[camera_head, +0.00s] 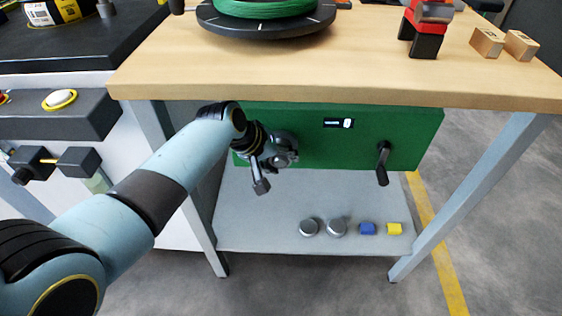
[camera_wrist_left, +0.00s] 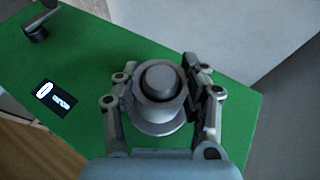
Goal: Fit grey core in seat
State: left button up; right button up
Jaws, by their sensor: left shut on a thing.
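My left gripper (camera_head: 272,165) is in front of the left part of the green panel (camera_head: 310,150) under the table top. In the left wrist view the gripper (camera_wrist_left: 162,100) is shut, with its fingers on both sides of a grey core (camera_wrist_left: 160,112). The core is round, with a dark round end. A wider grey round part shows around its lower side, against the green panel; I cannot tell whether this is the seat or part of the core. Whether the core touches the panel is hidden. My right gripper is not in view.
The panel carries a small display (camera_head: 338,123) and a black crank handle (camera_head: 383,163). The table top (camera_head: 330,65) overhangs the gripper.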

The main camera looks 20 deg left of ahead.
pick_arm(q)
jog(key=o, duration=1.2)
jog(key=shift+o, duration=0.2)
